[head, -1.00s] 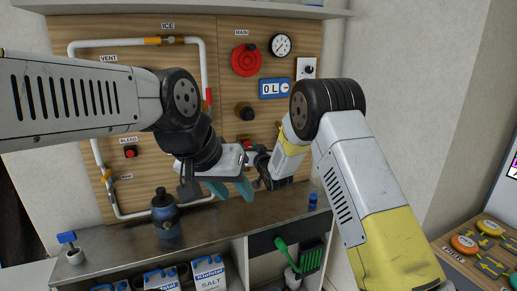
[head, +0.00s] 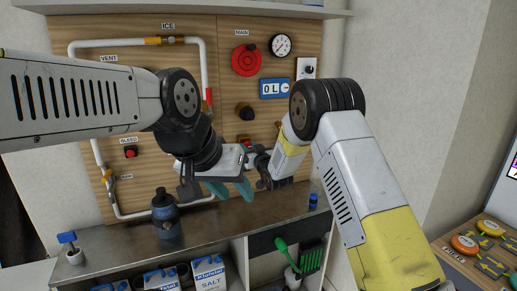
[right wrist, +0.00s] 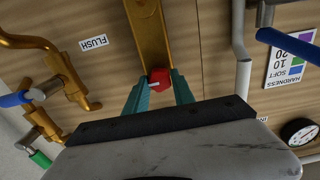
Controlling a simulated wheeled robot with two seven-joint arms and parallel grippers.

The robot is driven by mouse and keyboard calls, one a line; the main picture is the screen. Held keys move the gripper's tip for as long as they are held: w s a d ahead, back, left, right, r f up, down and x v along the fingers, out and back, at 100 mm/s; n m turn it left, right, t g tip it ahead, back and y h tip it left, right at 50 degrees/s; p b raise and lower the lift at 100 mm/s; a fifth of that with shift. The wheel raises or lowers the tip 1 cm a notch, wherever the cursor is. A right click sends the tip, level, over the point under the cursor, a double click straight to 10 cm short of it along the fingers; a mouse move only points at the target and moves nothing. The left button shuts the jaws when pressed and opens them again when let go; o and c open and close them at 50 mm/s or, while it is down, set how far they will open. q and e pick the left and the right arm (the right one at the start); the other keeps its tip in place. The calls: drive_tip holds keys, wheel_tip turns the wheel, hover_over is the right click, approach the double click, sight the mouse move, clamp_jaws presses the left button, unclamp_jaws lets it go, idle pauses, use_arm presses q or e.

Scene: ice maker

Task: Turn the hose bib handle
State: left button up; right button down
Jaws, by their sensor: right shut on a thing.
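A small red handle (right wrist: 160,80) sits on a brass fitting (right wrist: 150,30) in the right wrist view. My right gripper (right wrist: 158,92) is shut on this red handle, with one teal finger on each side of it. In the head view the right gripper (head: 256,158) is at the wooden panel, below the dark round knob, and its fingertips are mostly hidden. My left gripper (head: 230,189) is open and empty, in front of the panel and left of the right gripper.
A brass valve with a blue handle (right wrist: 15,98) and a green handle (right wrist: 40,159) are beside the fitting. A blue bottle (head: 165,217) stands on the metal counter (head: 245,216) below. White pipes run along the panel.

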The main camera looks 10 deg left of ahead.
drive_tip(key=n, duration=0.4)
drive_tip(key=shift+n, duration=0.3)
drive_tip(key=n, duration=0.4)
drive_tip(key=shift+f+n, duration=0.1)
drive_tip(key=shift+n, duration=0.2)
drive_tip(key=n, duration=0.4)
drive_tip(key=shift+s, duration=0.1)
drive_tip(key=shift+n, duration=2.4)
drive_tip(key=shift+f, duration=0.1)
drive_tip(key=c, duration=1.1)
unclamp_jaws()
drive_tip(key=shift+o, duration=0.2)
